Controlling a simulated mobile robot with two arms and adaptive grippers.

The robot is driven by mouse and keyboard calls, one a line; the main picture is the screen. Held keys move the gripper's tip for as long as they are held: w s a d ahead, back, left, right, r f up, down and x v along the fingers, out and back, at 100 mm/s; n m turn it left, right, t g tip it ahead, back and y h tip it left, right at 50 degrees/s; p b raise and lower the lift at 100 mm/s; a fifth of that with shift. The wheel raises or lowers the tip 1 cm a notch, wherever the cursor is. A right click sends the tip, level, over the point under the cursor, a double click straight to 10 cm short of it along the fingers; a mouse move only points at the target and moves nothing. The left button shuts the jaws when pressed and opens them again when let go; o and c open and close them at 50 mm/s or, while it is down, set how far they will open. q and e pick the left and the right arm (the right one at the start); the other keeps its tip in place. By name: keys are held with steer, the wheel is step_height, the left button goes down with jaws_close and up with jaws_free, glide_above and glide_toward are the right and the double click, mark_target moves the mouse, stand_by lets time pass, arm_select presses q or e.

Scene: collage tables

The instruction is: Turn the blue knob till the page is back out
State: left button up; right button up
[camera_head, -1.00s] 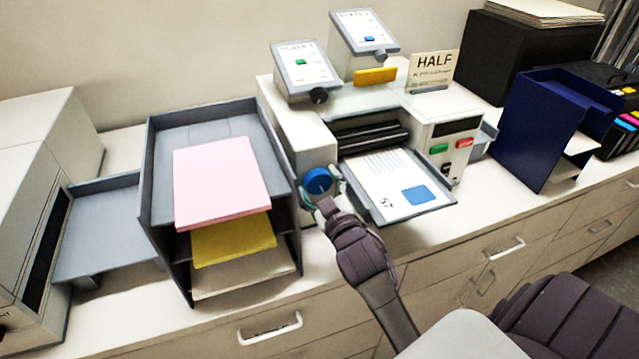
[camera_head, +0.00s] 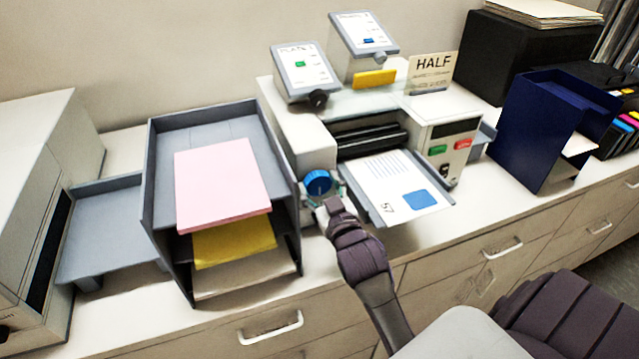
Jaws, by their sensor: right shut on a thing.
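The blue knob (camera_head: 318,182) is on the front left of the white printing machine (camera_head: 301,133). My right gripper (camera_head: 321,190) is shut on the knob, its fingers at the knob's sides. The page (camera_head: 388,180), white with grey lines, a blue square and a number that looks like 57, lies on the machine's grey front tray (camera_head: 440,207). Its far end is close to the black rollers (camera_head: 366,138); whether it is clear of them I cannot tell. My left gripper is not in view.
A grey tray rack (camera_head: 150,215) with pink, yellow and beige paper stands left of the knob, close to my gripper. Green and red buttons (camera_head: 463,145) are on the machine's right front. A dark blue holder (camera_head: 535,130) stands further right.

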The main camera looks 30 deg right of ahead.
steer(key=m+p, duration=0.2)
steer(key=m, duration=0.3)
steer(key=shift+d+m, duration=0.1)
steer(key=shift+m, duration=0.3)
steer(key=shift+m+p, duration=0.4)
steer(key=shift+m, duration=1.7)
steer(key=o, duration=0.9)
steer(key=shift+c, duration=0.2)
steer(key=v, duration=0.7)
steer(key=shift+s, duration=0.3)
